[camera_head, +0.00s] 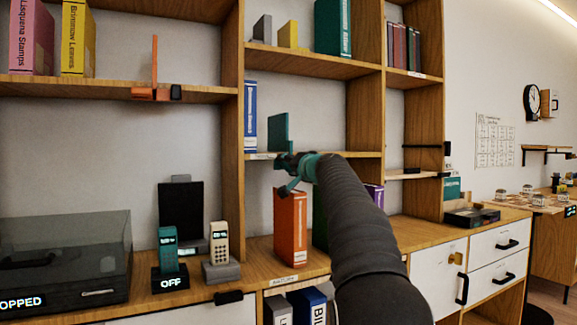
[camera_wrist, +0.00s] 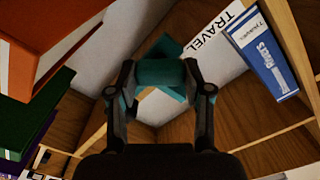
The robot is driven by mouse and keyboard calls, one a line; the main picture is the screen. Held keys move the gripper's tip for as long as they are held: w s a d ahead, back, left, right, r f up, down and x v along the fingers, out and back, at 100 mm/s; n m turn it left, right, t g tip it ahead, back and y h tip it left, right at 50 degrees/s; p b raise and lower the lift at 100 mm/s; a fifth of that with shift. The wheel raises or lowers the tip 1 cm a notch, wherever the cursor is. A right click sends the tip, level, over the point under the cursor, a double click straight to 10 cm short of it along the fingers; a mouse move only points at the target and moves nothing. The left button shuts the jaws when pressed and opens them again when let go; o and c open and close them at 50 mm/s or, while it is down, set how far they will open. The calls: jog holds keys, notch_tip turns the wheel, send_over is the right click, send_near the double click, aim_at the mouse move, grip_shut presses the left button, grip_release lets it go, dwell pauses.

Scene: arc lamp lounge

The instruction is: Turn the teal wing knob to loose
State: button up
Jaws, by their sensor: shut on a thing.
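The teal wing knob (camera_wrist: 160,73) sits between my two fingers in the wrist view, and my gripper (camera_wrist: 161,88) is shut on it. The fingers press it from left and right. More teal shows just behind it. In the head view my gripper (camera_head: 291,170) is at the front edge of the middle shelf, below a teal upright plate (camera_head: 278,132) standing on that shelf. My gripper and arm hide most of the knob there. I cannot tell how far the knob is turned, and no loose mark is readable.
An orange book (camera_head: 290,227) stands below my gripper. A blue book (camera_head: 250,115) stands left of the teal plate. A similar orange clamp (camera_head: 152,93) sits on the left shelf. A wooden upright (camera_head: 366,115) is right of my gripper. Handsets (camera_head: 168,250) stand on the cabinet top.

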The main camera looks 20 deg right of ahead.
jog(key=m+p, duration=0.1)
jog(key=m, duration=0.3)
jog(key=shift+m, duration=0.3)
jog(key=shift+m+p, duration=0.3)
jog(key=shift+m, duration=1.6)
jog(key=o, duration=1.2)
jog(key=shift+c, duration=0.2)
jog(key=shift+s, duration=0.1)
jog(key=s, duration=1.1)
jog(key=shift+s+d, duration=0.25)
jog(key=shift+s, duration=0.15)
